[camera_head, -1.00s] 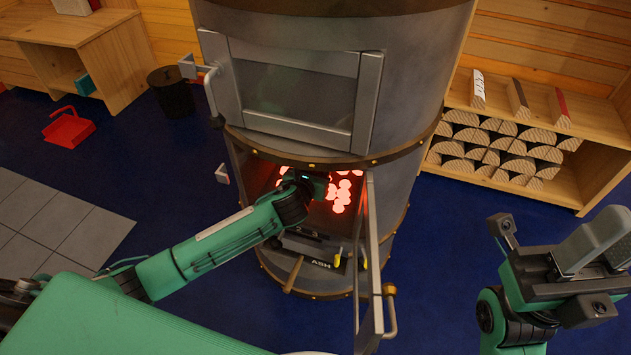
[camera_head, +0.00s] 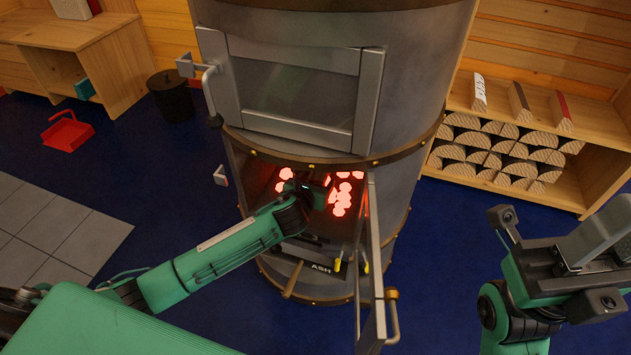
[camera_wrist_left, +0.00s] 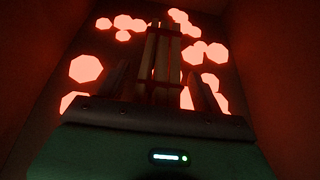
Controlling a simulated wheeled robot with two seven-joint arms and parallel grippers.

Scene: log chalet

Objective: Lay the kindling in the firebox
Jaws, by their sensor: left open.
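The kindling (camera_wrist_left: 165,62) is a bundle of pale upright-looking sticks with dark bands, inside the firebox in the left wrist view. My left gripper (camera_wrist_left: 162,92) is open, with one finger on each side of the bundle; I cannot tell whether they touch it. In the head view my left gripper (camera_head: 312,192) reaches through the opening of the firebox (camera_head: 262,178), and its fingers are hidden. Glowing embers (camera_head: 342,200) lie around and beyond it. My right gripper (camera_head: 592,248) is at the right, away from the stove, its finger gap unclear.
The lower stove door (camera_head: 374,265) stands open right of the opening. The upper glass door (camera_head: 295,95) is shut. An ash drawer (camera_head: 312,262) sits below. A log shelf (camera_head: 480,188) is at right, a black bin (camera_head: 170,97) and red dustpan (camera_head: 68,132) at left.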

